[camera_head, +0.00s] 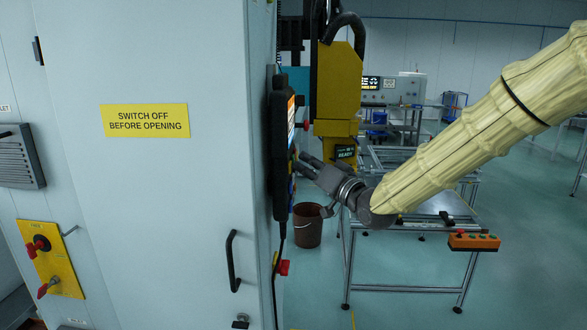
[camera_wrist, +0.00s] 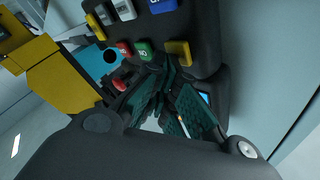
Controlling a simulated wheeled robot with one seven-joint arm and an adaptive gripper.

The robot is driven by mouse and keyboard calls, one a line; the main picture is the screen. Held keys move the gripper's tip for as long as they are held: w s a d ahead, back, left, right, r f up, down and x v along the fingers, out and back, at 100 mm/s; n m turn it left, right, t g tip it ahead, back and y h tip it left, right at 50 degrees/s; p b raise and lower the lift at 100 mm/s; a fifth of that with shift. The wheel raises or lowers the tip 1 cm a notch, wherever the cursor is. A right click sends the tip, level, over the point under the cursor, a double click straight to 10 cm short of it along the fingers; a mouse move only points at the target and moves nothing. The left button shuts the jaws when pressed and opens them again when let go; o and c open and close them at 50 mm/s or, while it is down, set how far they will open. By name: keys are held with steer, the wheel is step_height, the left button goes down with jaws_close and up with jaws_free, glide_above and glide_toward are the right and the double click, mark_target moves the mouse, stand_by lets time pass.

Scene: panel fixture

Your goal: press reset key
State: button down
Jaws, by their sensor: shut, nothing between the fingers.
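A black control pendant (camera_head: 280,165) hangs on the side of the grey cabinet, seen nearly edge-on in the head view. In the wrist view the pendant (camera_wrist: 205,35) shows coloured keys: a red key (camera_wrist: 125,49), a green key (camera_wrist: 144,51) with lettering, a yellow key (camera_wrist: 179,53), a blue key (camera_wrist: 163,6) and pale keys (camera_wrist: 122,9). I cannot read which one is the reset key. My gripper (camera_head: 305,163) is shut and empty at the pendant's face. Its fingertips (camera_wrist: 168,68) are close below the green and yellow keys; contact cannot be told.
The cabinet (camera_head: 160,200) fills the left, with a handle (camera_head: 232,260) and yellow switch plate (camera_head: 50,258). A bench with an orange button box (camera_head: 474,241) and a brown bucket (camera_head: 307,226) are beyond.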

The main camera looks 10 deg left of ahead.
steer(key=shift+a, duration=0.15)
stand_by(0.3)
steer(key=shift+d, duration=0.85)
steer(key=d, duration=0.5)
steer(key=shift+p, duration=0.4)
stand_by(0.5)
